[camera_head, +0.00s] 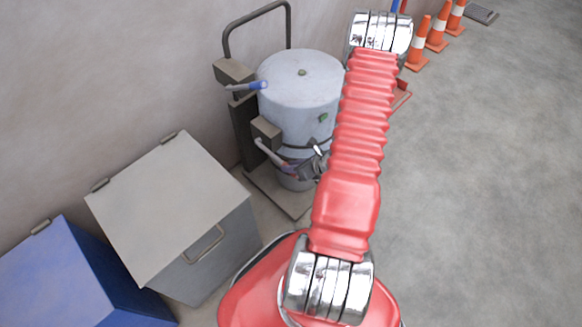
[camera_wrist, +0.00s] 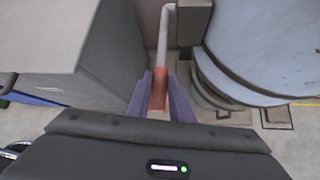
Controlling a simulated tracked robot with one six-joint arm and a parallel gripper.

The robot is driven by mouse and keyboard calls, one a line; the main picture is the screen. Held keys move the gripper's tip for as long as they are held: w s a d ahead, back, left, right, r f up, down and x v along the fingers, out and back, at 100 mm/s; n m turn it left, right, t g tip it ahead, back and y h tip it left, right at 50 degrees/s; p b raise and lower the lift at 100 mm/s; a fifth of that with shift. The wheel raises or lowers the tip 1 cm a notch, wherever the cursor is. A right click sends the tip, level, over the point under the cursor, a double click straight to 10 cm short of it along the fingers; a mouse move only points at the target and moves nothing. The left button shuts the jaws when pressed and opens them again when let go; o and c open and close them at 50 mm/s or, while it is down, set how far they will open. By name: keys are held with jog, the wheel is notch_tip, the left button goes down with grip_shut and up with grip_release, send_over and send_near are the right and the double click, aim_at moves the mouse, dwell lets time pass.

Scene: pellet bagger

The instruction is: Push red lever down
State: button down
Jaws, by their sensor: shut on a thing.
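The red lever is a pale bent rod with a red grip (camera_wrist: 158,92). In the head view its rod (camera_head: 268,153) comes from a box low on the bagger's stand and slopes down to the right. My gripper (camera_head: 300,170) is at the rod's end there, beside the grey drum. In the wrist view my gripper (camera_wrist: 159,100) has its two purple-grey fingers on either side of the red grip, shut on it. The lever's far end reaches past the fingers and bends at the top. In the head view the grip is mostly hidden by the gripper.
The grey drum (camera_head: 300,95) stands close to the right of the lever. A second lever with a blue grip (camera_head: 255,85) is above. A grey lidded bin (camera_head: 165,205) and a blue bin (camera_head: 60,275) stand left. Open floor (camera_head: 480,200) lies right, with orange cones (camera_head: 420,45) behind.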

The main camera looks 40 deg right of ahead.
jog(key=shift+s+a+f+t, duration=0.1)
jog(key=shift+a+f+t, duration=0.2)
jog(key=shift+f, duration=0.3)
jog(key=shift+s+a+f+t, duration=0.15)
jog(key=shift+f+t, duration=0.15)
jog(key=shift+f, duration=0.25)
jog(key=shift+d+f, duration=0.15)
jog(key=shift+f, duration=0.25)
jog(key=shift+d, duration=0.15)
jog(key=c, duration=1.6)
grip_release()
jog(key=shift+w+r, duration=0.1)
jog(key=shift+r, duration=0.05)
jog(key=shift+o, duration=0.2)
jog(key=v, duration=1.3)
jog(key=shift+s, duration=0.45)
